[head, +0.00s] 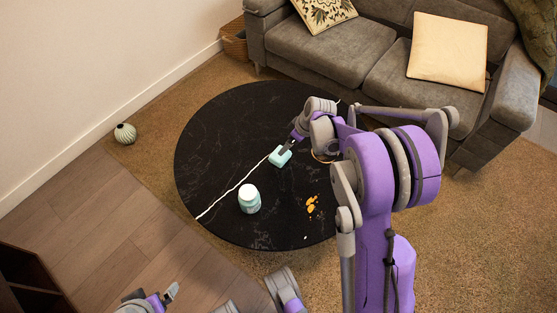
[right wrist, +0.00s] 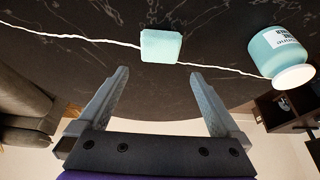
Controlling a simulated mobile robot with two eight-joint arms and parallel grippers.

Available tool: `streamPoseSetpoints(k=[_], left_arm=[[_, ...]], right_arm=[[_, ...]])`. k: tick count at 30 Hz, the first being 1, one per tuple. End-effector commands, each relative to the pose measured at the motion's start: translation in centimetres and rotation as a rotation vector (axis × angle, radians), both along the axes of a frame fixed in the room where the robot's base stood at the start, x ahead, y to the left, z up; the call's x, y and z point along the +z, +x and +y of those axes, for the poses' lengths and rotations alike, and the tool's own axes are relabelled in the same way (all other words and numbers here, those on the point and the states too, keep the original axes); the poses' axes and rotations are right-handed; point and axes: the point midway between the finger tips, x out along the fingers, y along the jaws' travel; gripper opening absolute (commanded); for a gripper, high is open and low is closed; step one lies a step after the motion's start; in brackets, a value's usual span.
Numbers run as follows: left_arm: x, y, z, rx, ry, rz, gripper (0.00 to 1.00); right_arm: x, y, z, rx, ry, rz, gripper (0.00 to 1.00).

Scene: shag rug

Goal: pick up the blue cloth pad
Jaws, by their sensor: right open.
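The blue cloth pad (head: 279,156) is a small light-blue block on the round black table (head: 215,137). In the right wrist view the pad (right wrist: 160,46) lies just beyond the fingertips, centred on the gap between them. My right gripper (head: 289,147) is open and empty (right wrist: 160,76), close to the pad; I cannot tell whether it touches. In the head view the right gripper partly overlaps the pad's edge. My left gripper (head: 166,296) is at the bottom edge, away from the table, and its jaws are unclear.
A pale-teal jar with a white lid (head: 249,199) stands left of the orange pieces (head: 311,204) on the table. A white vein runs across the tabletop beside the pad. A grey sofa (head: 330,55) stands behind. A striped round vase (head: 125,133) is at left on the floor.

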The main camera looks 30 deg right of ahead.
Motion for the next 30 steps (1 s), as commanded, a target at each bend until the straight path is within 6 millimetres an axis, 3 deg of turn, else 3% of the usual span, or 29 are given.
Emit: streamPoseSetpoints(k=[12,19,24,30], left_arm=[[-1.8,0.3,0.0,0.000,0.000,0.005,1.00],[-2.6,0.4,0.0,0.000,0.000,0.007,1.00],[-3.7,0.5,0.0,0.000,0.000,0.010,1.00],[-3.9,0.6,0.0,0.000,0.000,0.010,1.00]], right_arm=[[-5.1,1.9,0.6,0.004,0.001,-0.001,1.00],[-6.8,2.4,0.9,0.004,0.001,-0.001,1.00],[-9.4,3.1,1.2,0.004,0.001,-0.001,1.00],[-10.4,3.5,1.4,0.002,0.001,-0.001,1.00]])
